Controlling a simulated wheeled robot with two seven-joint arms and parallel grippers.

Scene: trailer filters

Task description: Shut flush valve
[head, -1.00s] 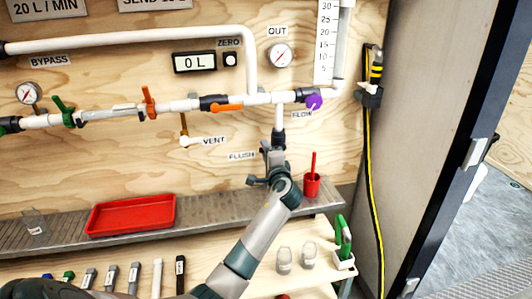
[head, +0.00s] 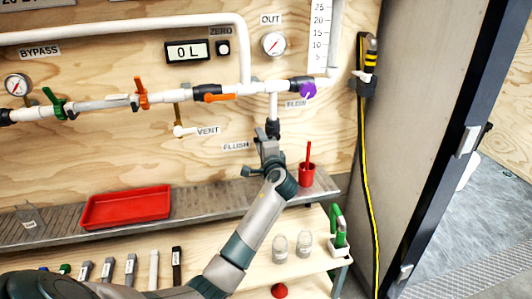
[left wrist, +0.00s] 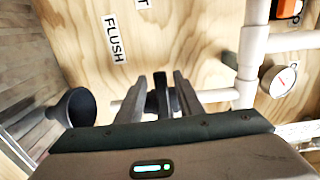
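The flush valve (head: 273,128) is a dark fitting at the lower end of a white vertical pipe, to the right of the FLUSH label (head: 236,146). My left gripper (head: 267,139) is right at the valve and hides its lower part in the head view. In the left wrist view, the two grey fingers of my left gripper (left wrist: 161,92) stand apart on either side of a dark upright piece, which looks like the valve's handle (left wrist: 160,92). Narrow gaps show beside it, so the fingers do not look closed on it. My right gripper is not in view.
A purple flow knob (head: 308,90) is just above right. A red cup (head: 307,176) with a red stick stands on the grey shelf (head: 50,229), close to my wrist. A red tray (head: 127,207) lies farther left. Two clear jars (head: 280,249) stand on the lower bench.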

